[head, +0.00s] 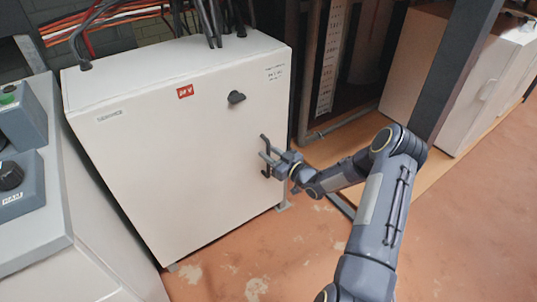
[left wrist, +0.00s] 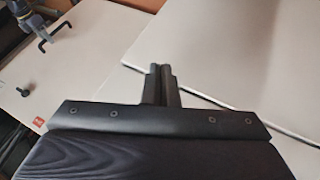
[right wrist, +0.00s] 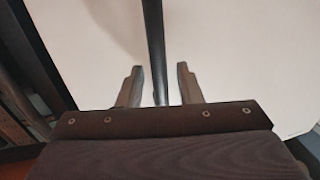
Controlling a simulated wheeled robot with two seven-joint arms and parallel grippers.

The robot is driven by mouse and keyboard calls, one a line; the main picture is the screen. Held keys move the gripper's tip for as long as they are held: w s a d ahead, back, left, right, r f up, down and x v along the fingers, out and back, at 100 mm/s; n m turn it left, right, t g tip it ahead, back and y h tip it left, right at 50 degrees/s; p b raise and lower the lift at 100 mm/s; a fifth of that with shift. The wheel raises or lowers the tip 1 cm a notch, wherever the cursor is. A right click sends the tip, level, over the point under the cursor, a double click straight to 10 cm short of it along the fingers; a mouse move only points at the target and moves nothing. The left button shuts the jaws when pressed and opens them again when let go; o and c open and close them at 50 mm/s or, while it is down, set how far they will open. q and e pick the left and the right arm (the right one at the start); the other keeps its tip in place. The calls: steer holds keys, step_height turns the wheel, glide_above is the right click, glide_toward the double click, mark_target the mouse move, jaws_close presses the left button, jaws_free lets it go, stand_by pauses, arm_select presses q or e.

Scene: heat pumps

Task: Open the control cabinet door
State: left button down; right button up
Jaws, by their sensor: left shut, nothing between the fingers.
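The white control cabinet (head: 170,150) stands at the left middle of the head view, its front door looking closed. A dark bar handle (head: 264,142) is on the door's right side, and a dark knob (head: 236,97) sits above it. My right gripper (head: 269,158) is at the handle. In the right wrist view the handle bar (right wrist: 154,45) runs between the open fingers (right wrist: 158,80), with gaps on both sides. My left gripper (left wrist: 162,75) is shut and empty. It is outside the head view; its wrist view shows the cabinet's red label (left wrist: 38,121).
A grey console (head: 50,240) with buttons and a dial stands close at the left. Cables (head: 215,18) enter the cabinet top. A dark post (head: 455,70) and a pale cabinet (head: 490,85) are at the right. Open floor (head: 250,260) lies in front of the door.

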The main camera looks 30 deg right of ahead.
steer(key=shift+w+a, duration=0.1)
steer(key=shift+w, duration=0.3)
jaws_close()
